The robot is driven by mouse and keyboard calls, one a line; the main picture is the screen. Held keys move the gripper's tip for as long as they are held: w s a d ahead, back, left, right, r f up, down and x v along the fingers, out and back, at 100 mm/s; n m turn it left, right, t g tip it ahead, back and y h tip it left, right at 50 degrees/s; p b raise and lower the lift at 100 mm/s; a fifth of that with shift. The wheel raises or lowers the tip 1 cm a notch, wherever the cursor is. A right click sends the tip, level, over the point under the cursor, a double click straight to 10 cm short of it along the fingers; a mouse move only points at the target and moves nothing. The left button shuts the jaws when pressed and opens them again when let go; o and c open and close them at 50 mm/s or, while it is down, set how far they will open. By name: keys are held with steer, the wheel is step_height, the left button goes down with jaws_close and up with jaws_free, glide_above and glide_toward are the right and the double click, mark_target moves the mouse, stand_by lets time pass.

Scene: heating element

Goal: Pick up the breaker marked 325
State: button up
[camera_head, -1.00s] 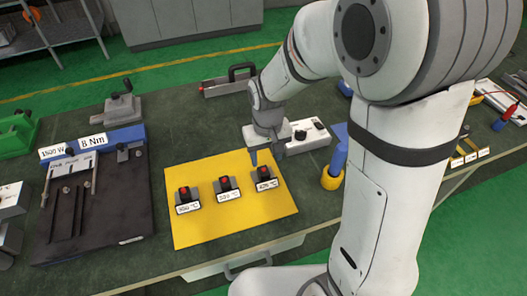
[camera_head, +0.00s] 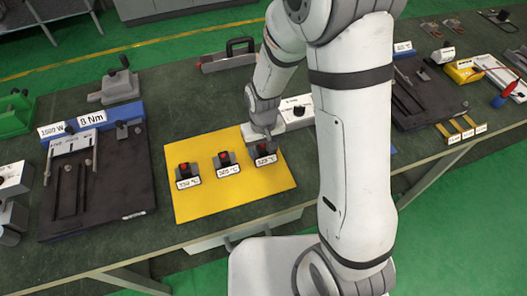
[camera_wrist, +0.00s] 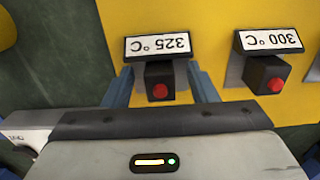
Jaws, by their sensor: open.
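The breaker marked 325 °C (camera_wrist: 158,84), a dark block with a red button and a white label, shows in the wrist view. In the head view it is the rightmost breaker (camera_head: 265,158) on the yellow mat (camera_head: 235,200). My gripper (camera_wrist: 162,88) is open, with one blue-grey finger on each side of this breaker's block. In the head view my gripper (camera_head: 268,136) is low over its back, hiding part of it. I cannot tell whether the fingers touch it.
The breaker marked 300 °C (camera_wrist: 266,75) stands beside it, also in the head view (camera_head: 225,163). A third breaker (camera_head: 187,175) is at the mat's left. A white box (camera_head: 297,112) lies close behind my gripper. A black fixture (camera_head: 97,190) stands left; the mat's front is bare.

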steer(key=c, duration=1.1)
steer(key=shift+c, duration=0.2)
